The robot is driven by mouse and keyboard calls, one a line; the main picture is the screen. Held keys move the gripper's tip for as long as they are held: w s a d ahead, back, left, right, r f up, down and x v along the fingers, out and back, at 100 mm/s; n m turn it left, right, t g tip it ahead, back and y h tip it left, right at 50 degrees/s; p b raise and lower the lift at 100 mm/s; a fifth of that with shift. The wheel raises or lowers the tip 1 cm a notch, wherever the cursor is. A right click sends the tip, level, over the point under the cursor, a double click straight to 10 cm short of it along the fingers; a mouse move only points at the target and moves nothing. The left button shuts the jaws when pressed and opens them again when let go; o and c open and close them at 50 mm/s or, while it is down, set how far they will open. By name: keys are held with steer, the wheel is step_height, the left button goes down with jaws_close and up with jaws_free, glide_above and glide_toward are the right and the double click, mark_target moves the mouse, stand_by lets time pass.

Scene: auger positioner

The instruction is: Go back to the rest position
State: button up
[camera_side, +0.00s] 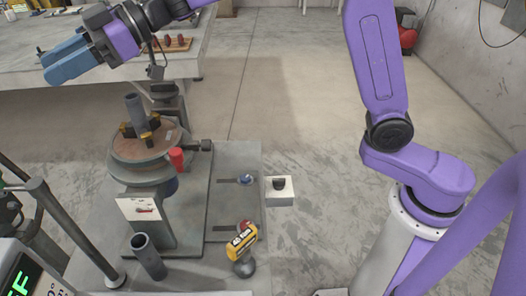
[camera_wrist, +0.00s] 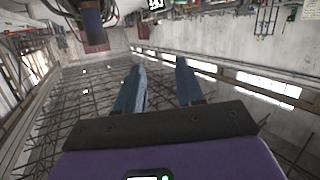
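My gripper (camera_side: 58,58) is in the upper left of the side view, raised above and to the left of the positioner, with its blue fingers pointing left. In the wrist view, its two blue fingers (camera_wrist: 160,68) stand apart with nothing between them. The positioner's round brown table (camera_side: 130,150) is below it, with an upright grey pipe (camera_side: 136,108) among dark and brass-coloured clamps. My gripper is clear of the pipe and table.
A second grey pipe (camera_side: 148,258) stands at the front left. A yellow tool (camera_side: 241,242) and a white box with a dark button (camera_side: 279,197) are right of the positioner. A grey workbench (camera_side: 60,72) is behind my gripper. Open floor lies centre-right.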

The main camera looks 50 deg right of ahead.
steer(key=s+d+f+m+t+h, duration=0.25)
steer(key=s+d+f+h, duration=0.2)
steer(key=d, duration=0.35)
steer(key=s+d+f+m+t+h, duration=0.25)
steer(key=s+d+f+h, duration=0.2)
steer(key=d, duration=0.45)
steer(key=s+d+f+g+h, duration=0.2)
steer(key=s+d+f+g, duration=0.2)
steer(key=s+d, duration=0.5)
steer(key=s+d+f+n+g+h, duration=0.1)
steer(key=s+d+f+g+h, duration=0.2)
steer(key=s+d+f, duration=0.4)
steer(key=s+d+g, duration=0.1)
steer(key=s+d, duration=0.1)
steer(key=s, duration=0.6)
steer(key=shift+s, duration=0.3)
